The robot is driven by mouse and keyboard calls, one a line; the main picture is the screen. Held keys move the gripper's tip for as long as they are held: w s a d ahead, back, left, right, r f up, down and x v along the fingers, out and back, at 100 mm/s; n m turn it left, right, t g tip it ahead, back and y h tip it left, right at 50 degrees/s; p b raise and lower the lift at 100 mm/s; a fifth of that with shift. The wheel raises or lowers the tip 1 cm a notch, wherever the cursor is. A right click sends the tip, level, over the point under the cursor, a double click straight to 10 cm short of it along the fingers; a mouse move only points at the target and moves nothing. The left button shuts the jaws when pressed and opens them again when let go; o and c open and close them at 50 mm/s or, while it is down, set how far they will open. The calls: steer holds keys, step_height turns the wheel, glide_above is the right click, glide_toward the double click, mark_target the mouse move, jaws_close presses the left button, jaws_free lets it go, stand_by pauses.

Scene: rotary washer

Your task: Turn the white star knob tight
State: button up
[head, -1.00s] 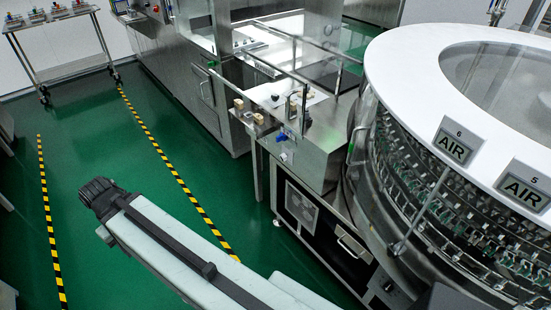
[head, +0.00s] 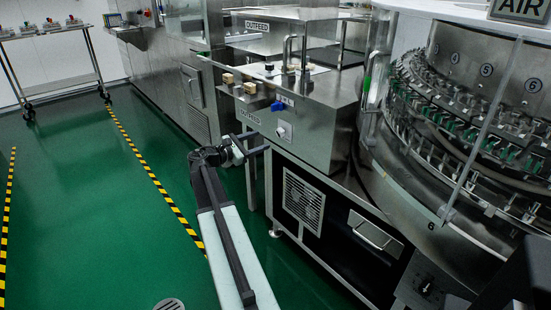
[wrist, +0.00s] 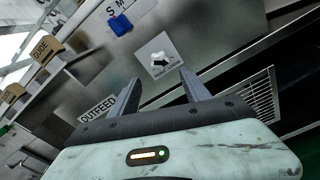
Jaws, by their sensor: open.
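The white star knob (head: 284,131) sits on a pale square plate on the steel outfeed cabinet's front, below a blue knob. It also shows in the wrist view (wrist: 158,59), just beyond and between my fingertips, with dark marks and small lettering on its plate. My gripper (head: 262,144) is open, to the left of and slightly below the knob in the head view, and apart from it. In the wrist view, my gripper (wrist: 159,77) has its two grey fingers spread with nothing between them.
The blue knob (head: 278,105) is close above the white one. Wooden blocks (head: 238,81) on the guide project at the cabinet's upper left. The round washer (head: 440,190) stands to the right. A vent grille (head: 304,202) is below. Green floor (head: 90,200) at left is open.

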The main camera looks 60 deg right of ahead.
mark_target(278, 133)
steer(key=x, duration=0.9)
steer(key=shift+s+r, duration=0.1)
steer(key=shift+r, duration=0.25)
jaws_close()
